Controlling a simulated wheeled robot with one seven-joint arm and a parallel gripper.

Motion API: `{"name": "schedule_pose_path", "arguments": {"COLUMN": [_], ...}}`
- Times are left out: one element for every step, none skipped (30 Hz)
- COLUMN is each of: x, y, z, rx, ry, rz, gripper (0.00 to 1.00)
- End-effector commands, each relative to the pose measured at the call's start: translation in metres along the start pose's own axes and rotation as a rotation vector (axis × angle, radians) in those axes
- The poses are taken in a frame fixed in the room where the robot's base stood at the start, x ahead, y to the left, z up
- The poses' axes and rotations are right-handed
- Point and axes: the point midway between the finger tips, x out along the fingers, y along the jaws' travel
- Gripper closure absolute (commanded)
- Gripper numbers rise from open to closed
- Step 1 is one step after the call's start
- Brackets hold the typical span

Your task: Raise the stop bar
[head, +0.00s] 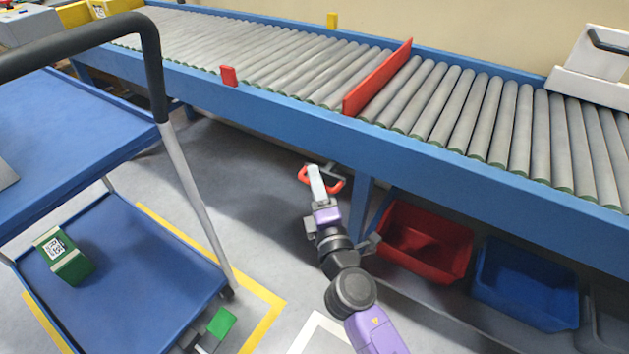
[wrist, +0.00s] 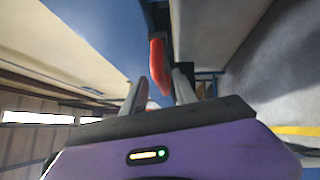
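The stop bar (head: 380,77) is a long red plate across the conveyor rollers, standing up above them. A red loop-shaped handle (head: 338,186) hangs below the conveyor's front edge; any link between it and the bar is hidden. My gripper (head: 316,180) is below the conveyor, overlapping the handle in the head view. In the wrist view, my two grey fingers (wrist: 159,92) are apart, and a red part (wrist: 157,62), apparently the handle, lies just beyond and between them. I cannot tell whether they touch it.
The blue conveyor frame (head: 300,108) runs above my gripper, with a blue leg (head: 361,205) close on its right. A red bin (head: 425,245) and a blue bin (head: 525,285) sit underneath. A blue cart (head: 150,265) with a green-and-white box (head: 66,257) stands left.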

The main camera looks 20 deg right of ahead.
Motion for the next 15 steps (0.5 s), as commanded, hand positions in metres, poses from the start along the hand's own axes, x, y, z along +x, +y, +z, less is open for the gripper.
{"name": "schedule_pose_path", "arguments": {"x": [-0.006,-0.009,-0.016,-0.021,-0.026,-0.033,-0.038,-0.043,-0.049,-0.053,-0.057,-0.062,-0.065,-0.068,-0.07], "y": [-0.001,-0.001,-0.002,-0.001,-0.001,-0.002,-0.001,-0.002,-0.001,-0.001,-0.001,0.0,-0.001,0.0,0.001], "z": [-0.001,-0.001,-0.001,-0.001,-0.001,-0.002,-0.002,-0.002,-0.002,-0.002,-0.002,-0.002,-0.002,-0.002,-0.002], "rx": [0.0,0.0,0.0,0.0,-0.001,-0.001,-0.001,0.0,0.0,0.0,0.0,0.0,0.0,0.0,0.0], "ry": [0.001,0.002,0.002,0.003,0.003,0.004,0.004,0.005,0.004,0.005,0.004,0.004,0.004,0.004,0.004], "rz": [-0.001,-0.001,-0.001,0.0,0.0,0.0,0.0,0.0,0.001,0.001,0.002,0.002,0.001,0.002,0.003], "gripper": [0.66,0.66,0.66,0.66,0.66,0.66,0.66,0.66,0.66,0.66,0.66,0.66,0.66,0.66,0.66]}}
